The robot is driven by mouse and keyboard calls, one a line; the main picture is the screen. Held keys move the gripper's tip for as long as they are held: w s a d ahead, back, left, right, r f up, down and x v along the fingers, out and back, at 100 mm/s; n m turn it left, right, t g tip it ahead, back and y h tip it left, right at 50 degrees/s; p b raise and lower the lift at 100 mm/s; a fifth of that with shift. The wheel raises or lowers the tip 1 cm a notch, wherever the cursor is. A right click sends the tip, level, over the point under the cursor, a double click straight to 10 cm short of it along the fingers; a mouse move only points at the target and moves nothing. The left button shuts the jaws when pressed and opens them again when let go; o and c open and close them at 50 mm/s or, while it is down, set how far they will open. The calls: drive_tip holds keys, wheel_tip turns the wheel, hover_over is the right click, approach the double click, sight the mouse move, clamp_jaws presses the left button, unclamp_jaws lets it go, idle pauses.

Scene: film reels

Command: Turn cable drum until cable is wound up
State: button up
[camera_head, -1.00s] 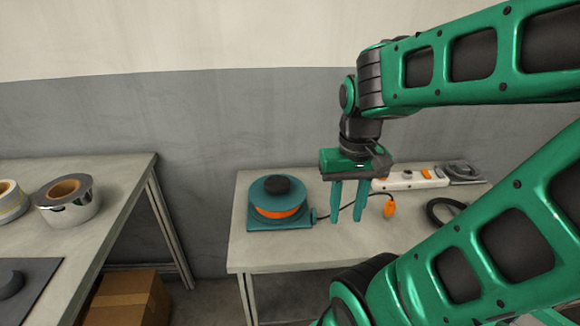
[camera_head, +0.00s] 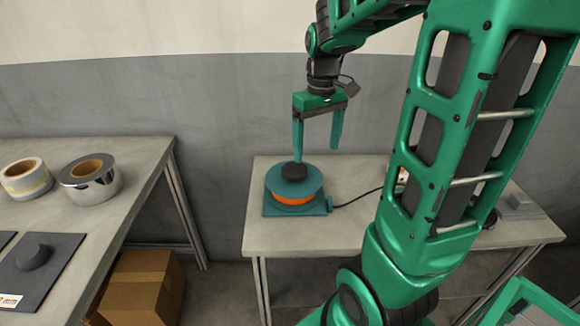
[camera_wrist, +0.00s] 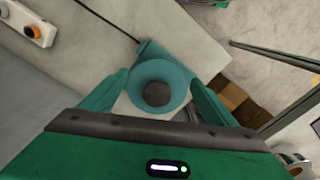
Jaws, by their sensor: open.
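The cable drum (camera_head: 294,182) is a teal reel with an orange band of cable and a dark round knob (camera_head: 294,171) on top. It sits on a teal base on the grey table. A dark cable (camera_head: 360,197) runs from the base to the right, then behind my arm. My gripper (camera_head: 317,156) is open and empty, pointing down just above the drum, slightly right of the knob. In the wrist view the drum (camera_wrist: 170,76) and its knob (camera_wrist: 157,93) lie between the two spread fingers. The cable's orange end is hidden.
The table (camera_head: 270,237) has bare room in front of the drum. A second table (camera_head: 100,215) at left holds tape rolls (camera_head: 90,178) and a dark plate with a knob (camera_head: 33,258). A cardboard box (camera_head: 143,285) stands on the floor. A white power strip (camera_wrist: 32,25) lies near the cable.

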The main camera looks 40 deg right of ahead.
sight(294, 168)
drive_tip(key=w+f+n, duration=0.2)
drive_tip(key=w+n, duration=0.1)
drive_tip(key=w, duration=0.7)
wheel_tip(294, 168, down, 11)
drive_tip(key=shift+s+d+r, duration=0.1)
drive_tip(key=shift+r, duration=0.05)
drive_tip(key=shift+c, duration=0.7)
